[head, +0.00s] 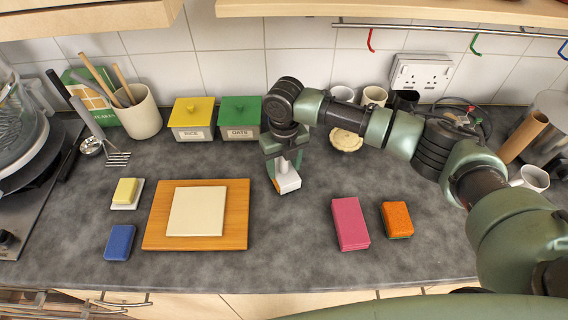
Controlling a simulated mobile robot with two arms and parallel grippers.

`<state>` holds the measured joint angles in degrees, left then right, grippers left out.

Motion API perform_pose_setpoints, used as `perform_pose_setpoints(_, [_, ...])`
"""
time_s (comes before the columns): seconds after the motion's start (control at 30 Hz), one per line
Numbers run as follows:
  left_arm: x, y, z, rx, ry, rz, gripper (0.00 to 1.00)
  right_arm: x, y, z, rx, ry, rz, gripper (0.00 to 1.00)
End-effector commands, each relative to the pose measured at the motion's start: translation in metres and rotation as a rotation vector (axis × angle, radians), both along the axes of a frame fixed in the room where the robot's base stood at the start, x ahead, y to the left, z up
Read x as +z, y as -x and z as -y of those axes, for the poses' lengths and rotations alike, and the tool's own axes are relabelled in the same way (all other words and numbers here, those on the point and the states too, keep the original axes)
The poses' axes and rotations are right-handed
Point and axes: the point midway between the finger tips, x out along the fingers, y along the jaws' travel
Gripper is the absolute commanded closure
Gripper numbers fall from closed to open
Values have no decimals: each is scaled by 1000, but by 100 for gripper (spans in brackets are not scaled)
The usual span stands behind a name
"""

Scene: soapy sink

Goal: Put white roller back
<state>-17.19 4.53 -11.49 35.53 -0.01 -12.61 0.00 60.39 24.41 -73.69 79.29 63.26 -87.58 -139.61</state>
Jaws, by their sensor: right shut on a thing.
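The white roller (288,181) is a small white block-like thing at the middle of the counter, below my right gripper. My right gripper (284,172) points down and is shut on it; its fingers hide the upper part. I cannot tell whether the roller touches the counter. My right arm reaches in from the right side. My left gripper is not in view.
A wooden board (156,228) with a cream slab (196,211) lies to the left. A pink block (350,222) and an orange sponge (397,218) lie to the right. Yellow (191,120) and green (239,118) boxes stand behind. The counter around the gripper is clear.

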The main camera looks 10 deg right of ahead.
Motion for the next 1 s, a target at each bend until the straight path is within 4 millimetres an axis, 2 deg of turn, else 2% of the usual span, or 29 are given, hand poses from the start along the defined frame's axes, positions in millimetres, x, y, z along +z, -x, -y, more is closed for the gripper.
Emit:
perform_pose_setpoints(0.57, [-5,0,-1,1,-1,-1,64,-15,2,1,-1,4,-5,100])
perform_pose_setpoints(0.6, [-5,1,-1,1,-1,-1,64,-16,2,2,-1,4,-7,38])
perform_pose_setpoints(0.63, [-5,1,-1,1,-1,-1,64,-16,3,2,-1,4,-7,29])
perform_pose_setpoints(0.67, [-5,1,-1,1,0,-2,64,-16,3,2,-1,4,-7,24])
perform_pose_setpoints(1.0, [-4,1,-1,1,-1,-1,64,-11,1,1,-2,3,-3,24])
